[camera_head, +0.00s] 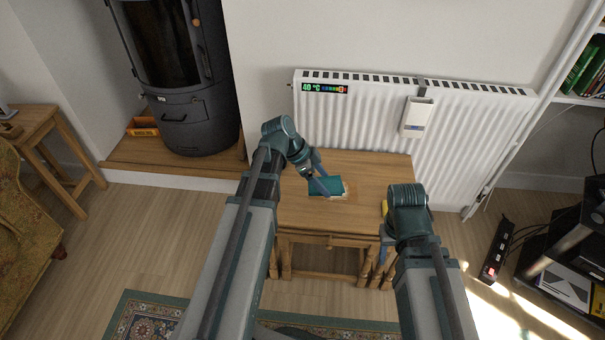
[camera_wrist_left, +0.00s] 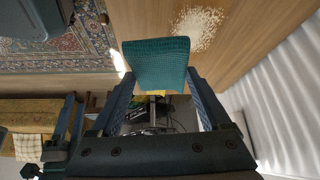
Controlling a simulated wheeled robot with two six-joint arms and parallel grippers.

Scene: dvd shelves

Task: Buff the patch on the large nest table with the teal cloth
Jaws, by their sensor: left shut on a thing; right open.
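The large nest table (camera_head: 370,170) is wooden and stands in front of the radiator. A pale speckled patch (camera_head: 342,193) is on its top; it shows clearly in the left wrist view (camera_wrist_left: 195,28). My left gripper (camera_head: 325,185) is over the tabletop, shut on the teal cloth (camera_head: 319,186). The cloth (camera_wrist_left: 157,62) is spread between the fingertips, close beside the patch and hiding part of it in the head view. I cannot tell whether the cloth touches the wood. My right gripper (camera_wrist_left: 70,122) is open and empty, low by the table's right front side.
A white radiator (camera_head: 360,120) stands behind the table. A small yellow thing (camera_head: 384,207) is at the table's right edge, partly hidden by my right arm. A black stove (camera_head: 185,90) is at left. A power strip (camera_head: 495,250) lies on the floor at right. A patterned rug (camera_head: 150,315) lies in front.

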